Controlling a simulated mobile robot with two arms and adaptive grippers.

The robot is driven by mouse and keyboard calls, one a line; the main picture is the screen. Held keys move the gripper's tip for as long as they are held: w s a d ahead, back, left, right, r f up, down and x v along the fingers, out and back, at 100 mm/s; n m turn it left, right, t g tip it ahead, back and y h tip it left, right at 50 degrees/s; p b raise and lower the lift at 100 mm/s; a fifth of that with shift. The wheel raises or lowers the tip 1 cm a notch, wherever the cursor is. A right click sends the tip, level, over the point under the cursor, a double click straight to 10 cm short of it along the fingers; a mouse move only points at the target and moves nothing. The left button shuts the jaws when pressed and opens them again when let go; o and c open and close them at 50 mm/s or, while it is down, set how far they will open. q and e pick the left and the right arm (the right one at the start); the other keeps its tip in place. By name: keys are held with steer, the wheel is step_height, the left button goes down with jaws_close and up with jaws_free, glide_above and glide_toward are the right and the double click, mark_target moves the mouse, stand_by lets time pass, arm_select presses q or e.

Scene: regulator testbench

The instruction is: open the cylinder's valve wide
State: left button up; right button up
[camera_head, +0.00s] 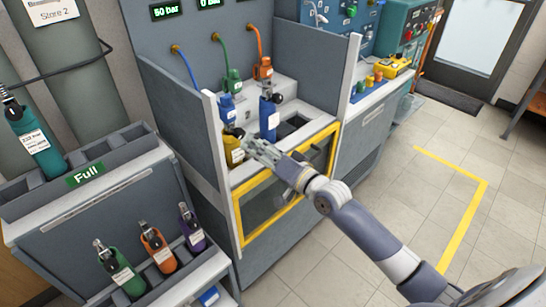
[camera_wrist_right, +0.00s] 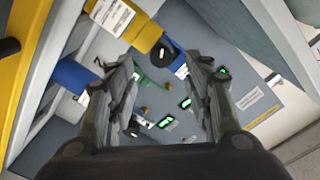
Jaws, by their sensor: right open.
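A yellow cylinder (camera_head: 234,152) with a white label and a dark valve top stands in the bay of the test bench (camera_head: 150,95). A blue cylinder (camera_head: 268,118) with a black round knob stands to its right. My right gripper (camera_head: 256,146) is open, close to the right of the yellow cylinder's top. In the wrist view, a yellow cylinder (camera_wrist_right: 144,37) with a black round valve (camera_wrist_right: 164,56) lies ahead of my spread fingers (camera_wrist_right: 164,72), with nothing between them. I cannot tell whether they touch the valve. My left gripper is not in view.
A yellow frame (camera_head: 240,208) borders the bay's front, and side panels flank it. Blue, green and orange hoses (camera_head: 223,52) hang behind the cylinders. A "Full" rack (camera_head: 75,205) with several cylinders stands at left. The floor at right is clear.

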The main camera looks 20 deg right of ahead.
steer(key=v, duration=0.5)
steer(key=shift+s+d, duration=0.1)
steer(key=shift+s, duration=0.2)
